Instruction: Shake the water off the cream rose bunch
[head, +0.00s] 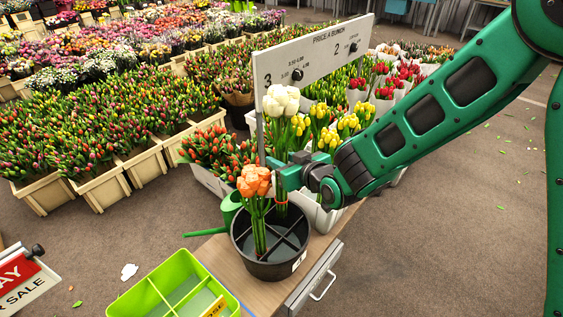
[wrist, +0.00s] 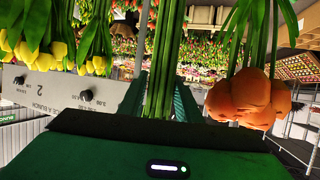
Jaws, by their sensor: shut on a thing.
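The cream rose bunch (head: 281,100) stands upright in my gripper (head: 283,178), its pale heads well above the fingers. In the wrist view my gripper (wrist: 160,105) is shut on its green stems (wrist: 163,60). The stems run down below the fingers, past a red band, to the back part of the dark divided bucket (head: 279,269). I cannot tell whether their ends are inside it or just above it. An orange bunch (head: 254,181) stands in the bucket, just left of my gripper; its heads also show in the wrist view (wrist: 248,98).
The bucket stands on a narrow wooden bench (head: 225,262) with a drawer handle. A lime green divided crate (head: 148,297) is in front left, and a green watering can (head: 229,206) is behind the bucket. A price board (head: 312,50) and tulip buckets stand close behind.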

